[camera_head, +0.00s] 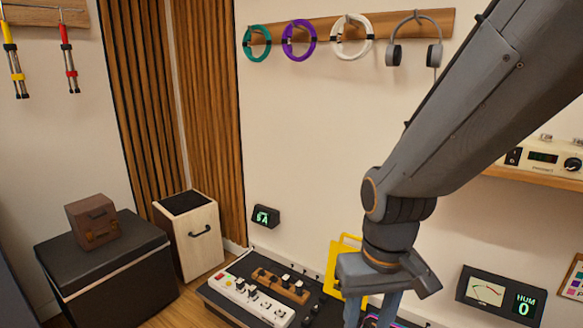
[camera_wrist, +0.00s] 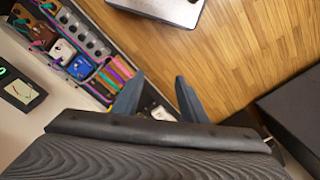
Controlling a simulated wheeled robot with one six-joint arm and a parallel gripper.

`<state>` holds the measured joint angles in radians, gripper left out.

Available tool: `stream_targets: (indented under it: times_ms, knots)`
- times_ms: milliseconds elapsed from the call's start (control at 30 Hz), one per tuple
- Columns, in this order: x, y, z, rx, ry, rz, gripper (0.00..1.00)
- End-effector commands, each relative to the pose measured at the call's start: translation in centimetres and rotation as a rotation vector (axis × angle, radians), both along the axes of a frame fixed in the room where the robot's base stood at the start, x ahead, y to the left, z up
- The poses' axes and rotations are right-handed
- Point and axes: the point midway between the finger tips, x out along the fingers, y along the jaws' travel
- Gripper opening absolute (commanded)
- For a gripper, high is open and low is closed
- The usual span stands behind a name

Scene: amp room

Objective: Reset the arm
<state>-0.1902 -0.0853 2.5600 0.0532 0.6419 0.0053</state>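My arm reaches down from the upper right in the head view. My gripper (camera_head: 372,308) hangs at its end with the fingers pointing down, above the pedalboard area near the wall. In the wrist view the two blue-grey fingers of my gripper (camera_wrist: 157,95) stand apart with nothing between them. Behind the fingers in that view lie part of a board and wooden floor. The lower ends of the fingers are cut off by the head view's bottom edge.
A board of pedals and cables (camera_wrist: 80,45) lies beside the fingers. A yellow frame (camera_head: 333,268) stands behind my gripper. A white pedal unit (camera_head: 250,300) is left of it. Coiled cables (camera_head: 299,40) and headphones (camera_head: 414,42) hang above. Wooden floor (camera_wrist: 225,50) is open.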

Motion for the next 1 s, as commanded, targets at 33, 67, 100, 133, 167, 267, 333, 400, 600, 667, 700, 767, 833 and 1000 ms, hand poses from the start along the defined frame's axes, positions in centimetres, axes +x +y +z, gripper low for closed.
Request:
stream_targets:
  times_ms: [33,67,100,133,167,267,333,400,600,667,700,767,833,1000]
  knots:
    - [-0.4,-0.8,1.8,-0.004,0.004,-0.022,0.39]
    - [-0.5,-1.3,2.3,-0.006,0.005,-0.033,0.39]
    - [-0.6,-1.9,3.0,-0.009,0.007,-0.047,0.39]
    - [-0.8,-2.3,3.6,-0.012,0.008,-0.057,0.39]
    - [-0.9,-2.7,4.1,-0.014,0.009,-0.067,0.39]
    - [-1.3,-4.1,5.6,-0.02,0.016,-0.099,0.39]
    - [-1.5,-4.9,6.5,-0.024,0.018,-0.118,0.39]
    - [-1.7,-5.5,7.1,-0.026,0.019,-0.132,0.39]
    - [-1.9,-6.3,7.7,-0.03,0.023,-0.15,0.39]
    - [-1.9,-6.3,7.7,-0.03,0.023,-0.151,0.39]
    - [-1.9,-6.3,7.6,-0.03,0.023,-0.151,0.39]
    - [-1.9,-6.3,7.6,-0.03,0.022,-0.151,0.39]
    - [-1.9,-6.3,7.6,-0.03,0.022,-0.151,0.39]
    - [-1.9,-6.3,7.6,-0.03,0.022,-0.15,0.39]
